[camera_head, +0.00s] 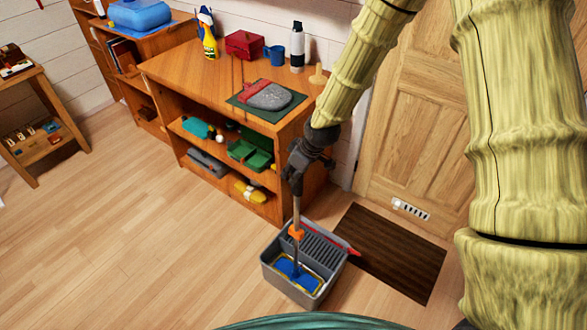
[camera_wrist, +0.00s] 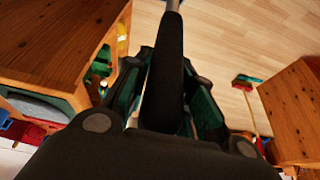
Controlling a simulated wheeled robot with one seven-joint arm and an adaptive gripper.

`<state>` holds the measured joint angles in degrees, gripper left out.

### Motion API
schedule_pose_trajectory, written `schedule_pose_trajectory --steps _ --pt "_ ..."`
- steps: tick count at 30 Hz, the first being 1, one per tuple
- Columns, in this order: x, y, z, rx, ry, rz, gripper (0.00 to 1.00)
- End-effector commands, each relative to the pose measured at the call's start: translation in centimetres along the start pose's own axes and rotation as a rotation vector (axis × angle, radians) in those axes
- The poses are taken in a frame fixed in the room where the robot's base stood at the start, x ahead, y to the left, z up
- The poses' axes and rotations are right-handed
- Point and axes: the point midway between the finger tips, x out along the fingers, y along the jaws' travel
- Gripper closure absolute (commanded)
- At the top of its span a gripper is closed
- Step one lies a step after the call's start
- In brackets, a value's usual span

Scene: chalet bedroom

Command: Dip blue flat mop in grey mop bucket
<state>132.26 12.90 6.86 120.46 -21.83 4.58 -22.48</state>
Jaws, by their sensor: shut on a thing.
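The grey mop bucket (camera_head: 312,295) stands on the wooden floor in front of the shelf, with a ribbed wringer part at its back. The blue flat mop (camera_head: 296,271) has its blue head inside the bucket's front compartment. Its handle rises nearly upright past an orange collar to my gripper (camera_head: 297,172). In the wrist view my gripper (camera_wrist: 165,100) is shut around the dark handle of the mop (camera_wrist: 165,65). I cannot tell whether the mop head touches the bucket's bottom.
A wooden shelf (camera_head: 160,72) with boxes, bottles and a dustpan-like item stands behind the bucket. Floor at left is clear.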

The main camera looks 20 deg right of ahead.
Motion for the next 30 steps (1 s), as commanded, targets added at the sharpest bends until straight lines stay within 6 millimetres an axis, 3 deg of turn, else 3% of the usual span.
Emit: schedule_pose_trajectory --steps 15,30 --pt "4.5 0.0 1.8 -0.001 0.001 0.001 1.0" --pt "5.2 0.0 2.1 -0.001 0.001 0.001 1.0"
